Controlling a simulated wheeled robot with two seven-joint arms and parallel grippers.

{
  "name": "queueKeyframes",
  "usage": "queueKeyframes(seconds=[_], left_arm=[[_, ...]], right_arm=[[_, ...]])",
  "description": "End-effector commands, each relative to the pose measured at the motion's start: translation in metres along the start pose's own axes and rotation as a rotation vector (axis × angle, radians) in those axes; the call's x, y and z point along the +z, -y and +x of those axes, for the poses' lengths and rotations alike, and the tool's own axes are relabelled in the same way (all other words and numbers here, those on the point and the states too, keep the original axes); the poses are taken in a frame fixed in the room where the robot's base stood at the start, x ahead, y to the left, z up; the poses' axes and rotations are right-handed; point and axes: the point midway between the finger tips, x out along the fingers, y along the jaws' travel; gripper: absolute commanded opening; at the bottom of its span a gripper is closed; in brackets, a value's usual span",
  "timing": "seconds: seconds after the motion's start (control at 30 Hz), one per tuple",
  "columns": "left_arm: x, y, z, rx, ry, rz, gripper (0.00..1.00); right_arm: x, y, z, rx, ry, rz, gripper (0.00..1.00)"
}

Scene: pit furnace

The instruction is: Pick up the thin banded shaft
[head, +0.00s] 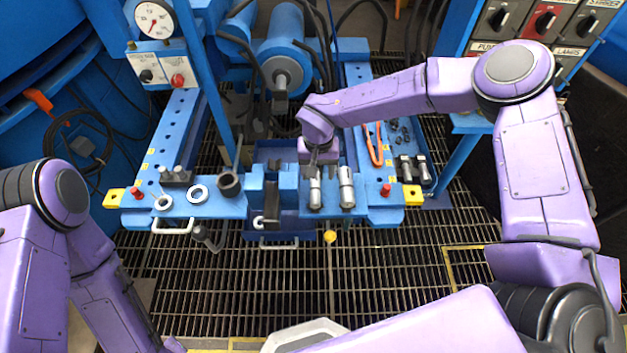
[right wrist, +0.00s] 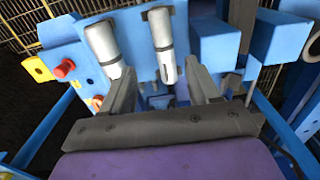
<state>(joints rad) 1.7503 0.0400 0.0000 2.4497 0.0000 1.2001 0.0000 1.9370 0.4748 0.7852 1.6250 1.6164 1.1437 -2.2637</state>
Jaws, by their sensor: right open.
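The thin banded shaft (head: 315,192) is a slim silver-grey cylinder with ring bands. It lies on the blue bench, just below my right gripper (head: 320,172) in the head view; its upper end is partly hidden. In the right wrist view the thin banded shaft (right wrist: 163,45) shows between and beyond the fingertips of my right gripper (right wrist: 160,78), which is open and empty. I cannot tell how far above the shaft the fingers are. A thicker silver shaft (head: 346,186) lies beside it, and this thicker shaft also shows in the right wrist view (right wrist: 103,45). My left gripper is out of view.
Blue blocks (head: 288,178) stand close to the left of the thin shaft. Red knobs (head: 386,190) and yellow corners (head: 412,195) mark the bench ends. Rings and a dark cup (head: 229,184) sit at left.

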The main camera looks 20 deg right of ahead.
Motion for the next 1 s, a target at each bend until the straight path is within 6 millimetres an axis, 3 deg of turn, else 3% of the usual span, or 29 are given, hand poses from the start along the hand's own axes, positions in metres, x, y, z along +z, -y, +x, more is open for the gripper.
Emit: queueKeyframes(seconds=[0.47,0.73,0.77,0.93,1.0], left_arm=[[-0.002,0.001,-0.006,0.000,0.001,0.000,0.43],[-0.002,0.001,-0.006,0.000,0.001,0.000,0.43],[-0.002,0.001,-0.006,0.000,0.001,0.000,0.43],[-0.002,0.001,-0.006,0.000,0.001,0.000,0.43],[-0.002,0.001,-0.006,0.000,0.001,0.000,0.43]], right_arm=[[0.005,0.006,0.074,0.002,0.000,-0.004,0.61],[0.004,0.004,0.081,0.000,-0.001,-0.002,0.61],[0.004,0.004,0.081,0.000,-0.001,-0.002,0.57],[0.004,0.004,0.081,0.000,-0.001,-0.002,0.02],[0.004,0.004,0.081,0.000,-0.001,-0.002,0.00]])
